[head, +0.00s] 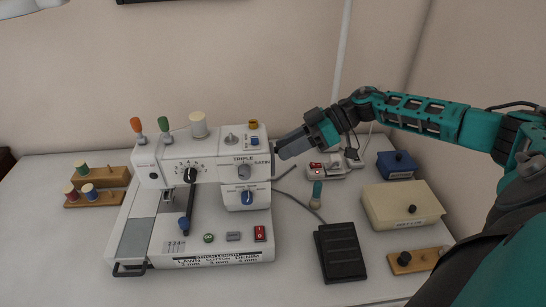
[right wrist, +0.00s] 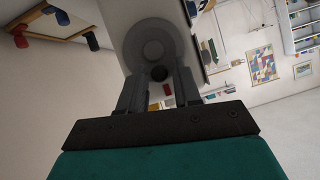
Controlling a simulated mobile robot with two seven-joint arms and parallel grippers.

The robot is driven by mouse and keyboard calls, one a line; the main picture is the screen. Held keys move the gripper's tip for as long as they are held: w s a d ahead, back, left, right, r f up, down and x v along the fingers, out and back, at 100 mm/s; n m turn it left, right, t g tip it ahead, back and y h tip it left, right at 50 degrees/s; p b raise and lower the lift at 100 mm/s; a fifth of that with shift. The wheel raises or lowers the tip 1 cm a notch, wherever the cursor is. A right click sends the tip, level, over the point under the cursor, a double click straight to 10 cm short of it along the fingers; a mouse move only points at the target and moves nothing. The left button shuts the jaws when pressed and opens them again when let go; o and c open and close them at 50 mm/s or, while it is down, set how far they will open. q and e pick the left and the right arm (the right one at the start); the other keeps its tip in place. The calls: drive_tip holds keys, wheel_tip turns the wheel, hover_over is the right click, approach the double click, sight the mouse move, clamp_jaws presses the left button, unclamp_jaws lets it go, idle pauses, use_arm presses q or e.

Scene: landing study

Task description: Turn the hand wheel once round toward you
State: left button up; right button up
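The sewing machine (head: 205,165) stands upright on the table, a white body with dials and buttons on its front. Its hand wheel is on the right end; in the head view my right gripper (head: 284,147) hides it. In the right wrist view the wheel (right wrist: 150,42) is a round grey disc with a small dark knob (right wrist: 157,76) below its centre. My right gripper (right wrist: 160,84) points at the wheel, its two fingers apart on either side of the knob. I cannot tell whether either finger touches it. My left gripper is in neither view.
Right of the machine lie a black foot pedal (head: 340,252), a power strip with a lit red switch (head: 322,170), a blue box (head: 396,165), a cream box (head: 402,205) and a wooden block with a black knob (head: 418,260). Thread spools on wooden stands (head: 92,197) are left.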

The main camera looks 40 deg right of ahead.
drive_tip(key=shift+o, duration=1.3)
drive_tip(key=shift+d, duration=0.1)
drive_tip(key=shift+s+d, duration=0.5)
drive_tip(key=shift+d, duration=0.35)
drive_tip(key=shift+s+d, duration=0.5)
drive_tip(key=shift+d, duration=0.3)
drive_tip(key=shift+s+d, duration=0.5)
drive_tip(key=shift+d, duration=0.35)
